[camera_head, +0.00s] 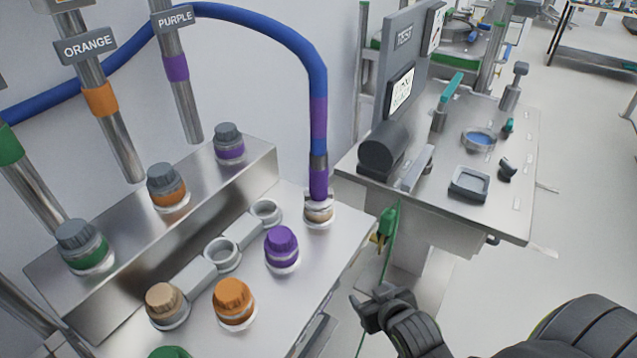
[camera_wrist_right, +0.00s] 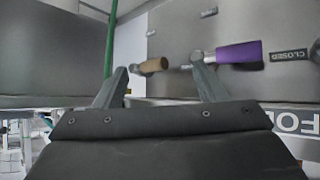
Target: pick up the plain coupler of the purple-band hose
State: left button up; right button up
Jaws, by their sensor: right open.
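The blue purple-band hose (camera_head: 314,72) arches over from the left and hangs down at the right of the bench. Its lower end has a purple band, a grey ring and a purple sleeve (camera_head: 318,182). Below these, a pale metal coupler end (camera_head: 319,209) meets the bench top near its right edge. I cannot tell whether it is fastened there. My right gripper (camera_head: 368,300) is open and empty, low beside the bench's right side and well below the coupler. Its spread fingers also show in the right wrist view (camera_wrist_right: 160,75). My left gripper is not in view.
The bench top (camera_head: 330,240) holds a purple cap (camera_head: 281,248), an orange cap (camera_head: 234,302) and empty rings (camera_head: 222,254). In the wrist view, a tan handle (camera_wrist_right: 152,66) and a purple handle (camera_wrist_right: 240,53) lie beyond my fingers. A test table (camera_head: 440,165) stands behind.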

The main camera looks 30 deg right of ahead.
notch_tip(320, 180, up, 9)
jog(key=w+t, duration=0.2)
jog(key=t, duration=0.6)
send_near(324, 187)
jog(key=w+p, duration=0.1)
jog(key=w, duration=0.5)
jog(key=w+d+p, duration=0.1)
jog(key=w, duration=0.1)
jog(key=shift+w+r+p, duration=0.15)
jog(key=shift+w+p, duration=0.15)
jog(key=shift+w, duration=0.1)
jog(key=w+p, duration=0.1)
jog(key=w, duration=0.3)
jog(key=shift+w+r, duration=0.1)
jog(key=shift+w, duration=0.45)
jog(key=c, duration=1.4)
jog(key=shift+o, duration=0.2)
notch_tip(324, 187, up, 10)
jog(key=shift+r, duration=0.1)
